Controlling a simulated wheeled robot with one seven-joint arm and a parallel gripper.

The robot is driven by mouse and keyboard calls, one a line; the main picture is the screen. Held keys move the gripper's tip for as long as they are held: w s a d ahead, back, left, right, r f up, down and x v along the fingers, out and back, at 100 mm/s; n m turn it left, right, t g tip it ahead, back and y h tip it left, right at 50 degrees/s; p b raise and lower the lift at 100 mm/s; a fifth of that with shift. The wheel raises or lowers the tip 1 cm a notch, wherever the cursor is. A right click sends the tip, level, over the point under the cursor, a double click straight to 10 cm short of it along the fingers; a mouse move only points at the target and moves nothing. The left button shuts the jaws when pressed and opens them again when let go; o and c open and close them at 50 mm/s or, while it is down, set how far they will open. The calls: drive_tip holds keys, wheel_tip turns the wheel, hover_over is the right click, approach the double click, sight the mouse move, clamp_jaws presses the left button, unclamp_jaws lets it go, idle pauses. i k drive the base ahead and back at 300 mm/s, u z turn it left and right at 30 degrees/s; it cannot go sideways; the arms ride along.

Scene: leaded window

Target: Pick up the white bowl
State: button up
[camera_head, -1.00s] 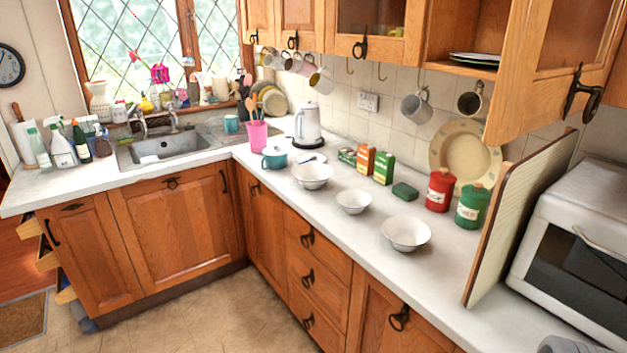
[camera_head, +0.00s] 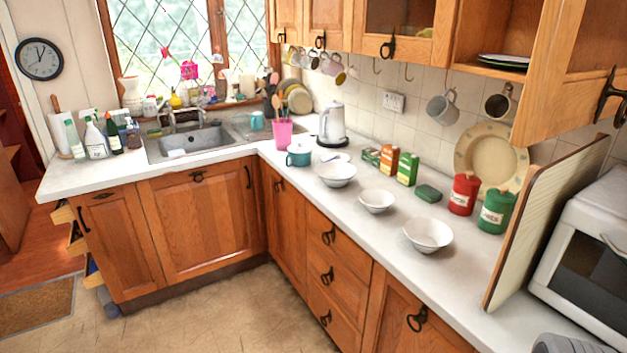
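Three white bowls stand upright on the white countertop along the right-hand run. The nearest bowl (camera_head: 428,235) sits closest to the tall board. A smaller bowl (camera_head: 376,201) is in the middle. A larger bowl (camera_head: 335,174) is farthest, next to a teal pot. All three look empty, and which one is meant I cannot tell. My gripper cannot be made out; only a grey rounded part shows at the bottom right edge, and I cannot tell what it is.
Behind the bowls stand small boxes (camera_head: 408,169), a red canister (camera_head: 464,194) and a green canister (camera_head: 496,211). A tall board (camera_head: 545,222) and a white oven (camera_head: 590,260) close off the right. An open cabinet door (camera_head: 570,75) hangs above. The floor (camera_head: 215,315) in front is clear.

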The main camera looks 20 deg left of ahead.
sight(334, 174)
drive_tip(key=u, duration=1.9)
drive_tip(key=i, duration=3.7)
drive_tip(key=z, duration=1.95)
